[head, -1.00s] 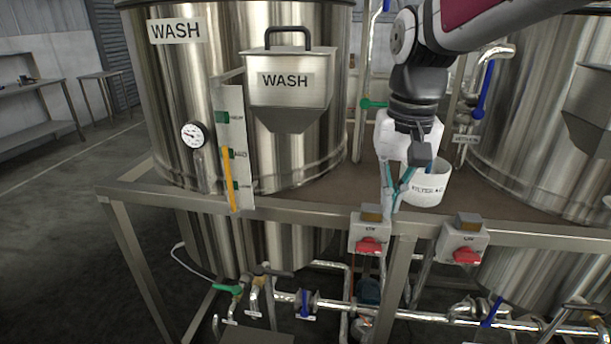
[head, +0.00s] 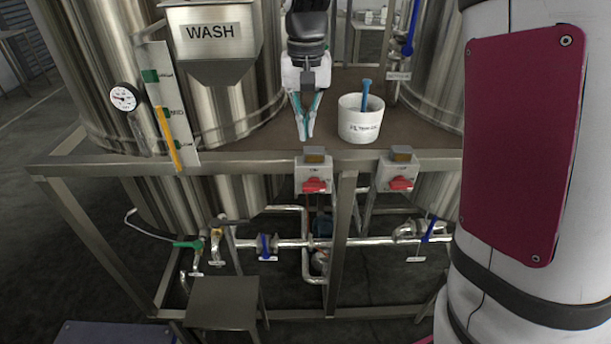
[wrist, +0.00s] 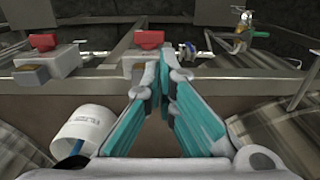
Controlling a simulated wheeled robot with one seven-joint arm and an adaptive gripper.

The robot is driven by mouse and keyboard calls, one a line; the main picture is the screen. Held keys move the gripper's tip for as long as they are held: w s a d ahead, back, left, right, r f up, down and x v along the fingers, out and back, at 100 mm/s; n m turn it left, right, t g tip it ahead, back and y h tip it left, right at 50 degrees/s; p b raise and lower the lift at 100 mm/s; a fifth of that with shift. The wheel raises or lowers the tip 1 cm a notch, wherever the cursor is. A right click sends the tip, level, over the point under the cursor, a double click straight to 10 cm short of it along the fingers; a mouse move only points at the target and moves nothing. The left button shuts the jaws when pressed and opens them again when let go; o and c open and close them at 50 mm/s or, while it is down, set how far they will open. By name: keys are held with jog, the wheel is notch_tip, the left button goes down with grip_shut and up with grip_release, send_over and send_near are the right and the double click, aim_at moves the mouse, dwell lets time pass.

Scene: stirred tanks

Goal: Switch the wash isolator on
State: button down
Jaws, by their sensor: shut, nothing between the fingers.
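Two grey isolator boxes with red handles sit on the front rail of the tank stand. The left one (head: 314,175), nearer the WASH tank, also shows in the wrist view (wrist: 150,40), just beyond my fingertips. The right one (head: 397,174) shows at the left of the wrist view (wrist: 43,42). Both red handles look crosswise; their small labels are unreadable, so I cannot tell which is wash. My gripper (head: 306,137), with teal-padded fingers, is shut and empty, pointing down just behind and above the left box. No contact with it is visible.
A white filter aid tub (head: 360,122) with a blue scoop stands on the deck right of my gripper. The WASH tank (head: 100,60) and its hopper (head: 212,45) are at left. Pipes and valves run below the rail. A small metal table (head: 222,302) stands in front.

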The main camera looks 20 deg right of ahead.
aim_at(306, 186)
notch_tip(306, 186, down, 14)
jog(key=shift+r+p, duration=0.15)
jog(key=shift+p, duration=0.35)
jog(key=shift+w, duration=0.1)
